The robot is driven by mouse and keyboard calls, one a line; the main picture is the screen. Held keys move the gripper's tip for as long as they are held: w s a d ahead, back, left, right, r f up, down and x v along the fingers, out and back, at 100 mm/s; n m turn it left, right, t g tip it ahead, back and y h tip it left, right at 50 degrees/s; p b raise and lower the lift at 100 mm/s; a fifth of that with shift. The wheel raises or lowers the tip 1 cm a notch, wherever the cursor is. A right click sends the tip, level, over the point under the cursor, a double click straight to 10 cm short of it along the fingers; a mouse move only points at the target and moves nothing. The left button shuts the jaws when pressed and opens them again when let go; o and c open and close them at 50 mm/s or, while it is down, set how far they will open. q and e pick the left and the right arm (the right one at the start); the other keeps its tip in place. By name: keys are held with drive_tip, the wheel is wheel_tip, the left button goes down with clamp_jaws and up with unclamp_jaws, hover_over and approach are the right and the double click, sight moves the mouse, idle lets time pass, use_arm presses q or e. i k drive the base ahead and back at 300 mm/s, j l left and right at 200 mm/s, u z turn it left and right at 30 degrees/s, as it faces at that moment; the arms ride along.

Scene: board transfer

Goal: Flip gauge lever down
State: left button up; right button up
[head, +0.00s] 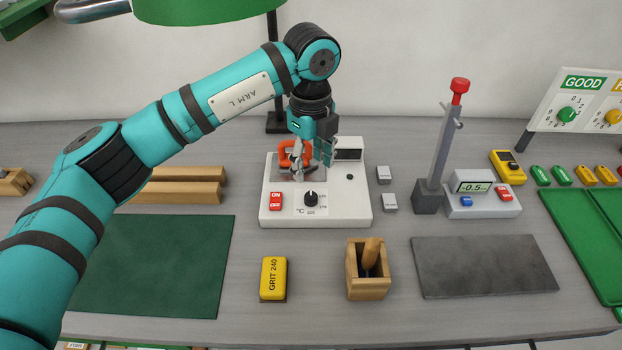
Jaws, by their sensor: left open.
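The gauge is a grey upright post (438,150) with a red cap (459,88), standing on a dark base. A small grey lever (457,123) sticks out near the top of the post; its exact position is hard to tell. A display box (483,198) beside the base reads about -0.5 and has a blue and a red button. My left gripper (312,167) is open, pointing down over the white heater unit, well to the left of the gauge. An orange handle (287,155) is partly hidden behind its fingers; I cannot tell whether they touch. My right gripper is out of view.
The white heater unit (336,210) has a red switch and a black dial. A yellow grit block (273,279), a wooden holder (369,280) and a dark grey plate (483,266) lie in front. A green mat (165,275) is at left. Two small grey blocks (384,175) lie between heater and gauge.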

sight(460, 86)
drive_tip(key=k, duration=1.5)
